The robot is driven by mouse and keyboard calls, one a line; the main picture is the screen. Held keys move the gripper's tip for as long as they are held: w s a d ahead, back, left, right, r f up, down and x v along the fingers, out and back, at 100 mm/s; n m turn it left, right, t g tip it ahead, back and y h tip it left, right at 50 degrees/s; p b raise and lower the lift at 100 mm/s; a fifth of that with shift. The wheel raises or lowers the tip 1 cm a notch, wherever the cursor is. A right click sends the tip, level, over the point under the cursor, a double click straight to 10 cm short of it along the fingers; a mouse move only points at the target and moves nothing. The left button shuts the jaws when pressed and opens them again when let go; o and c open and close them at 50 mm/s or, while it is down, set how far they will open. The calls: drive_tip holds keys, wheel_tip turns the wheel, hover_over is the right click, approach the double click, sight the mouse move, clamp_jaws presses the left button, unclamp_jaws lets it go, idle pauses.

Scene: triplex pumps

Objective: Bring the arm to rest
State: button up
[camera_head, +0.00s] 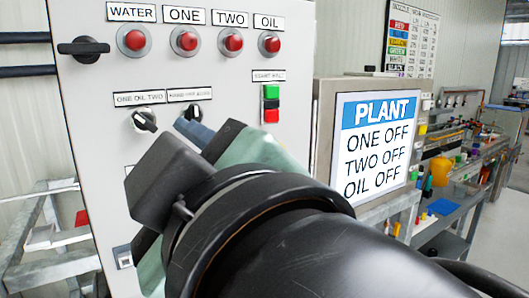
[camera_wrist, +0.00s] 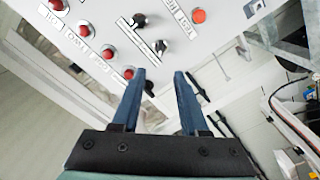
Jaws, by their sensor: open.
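My gripper (camera_head: 192,126) is in front of the control panel (camera_head: 225,72) in the head view, with my dark wrist filling the lower middle. The wrist view shows my gripper (camera_wrist: 159,76) open, its two blue fingers apart with nothing between them. The two black selector knobs (camera_wrist: 138,20) and (camera_wrist: 160,46) lie beyond the fingertips, clear of them. In the head view the left knob (camera_head: 144,121) shows beside my gripper; the right one is mostly hidden behind the fingers.
Red lamps (camera_head: 184,41) labelled WATER, ONE, TWO and OIL line the panel's top. A black lever handle (camera_head: 83,49) sits at its left edge. A green and red switch (camera_head: 271,104) is at right. The PLANT screen (camera_head: 376,147) reads ONE OFF, TWO OFF, OIL OFF. A cluttered bench (camera_head: 452,205) stands right.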

drive_tip(key=d+r+m+t+h+p, duration=0.4)
drive_tip(key=r+m+t+h, duration=0.1)
drive_tip(key=r+m, duration=0.3)
drive_tip(key=s+d+r+m+t+h+p, duration=0.1)
drive_tip(key=d+r+m+t+h+p, duration=0.3)
drive_tip(key=r+m+t, duration=0.3)
wheel_tip(320, 180, up, 3)
drive_tip(key=shift+s+d+f+m+h+p, duration=0.2)
drive_tip(key=shift+d+m+h+p, duration=0.1)
drive_tip(key=shift+m+h+p, duration=0.15)
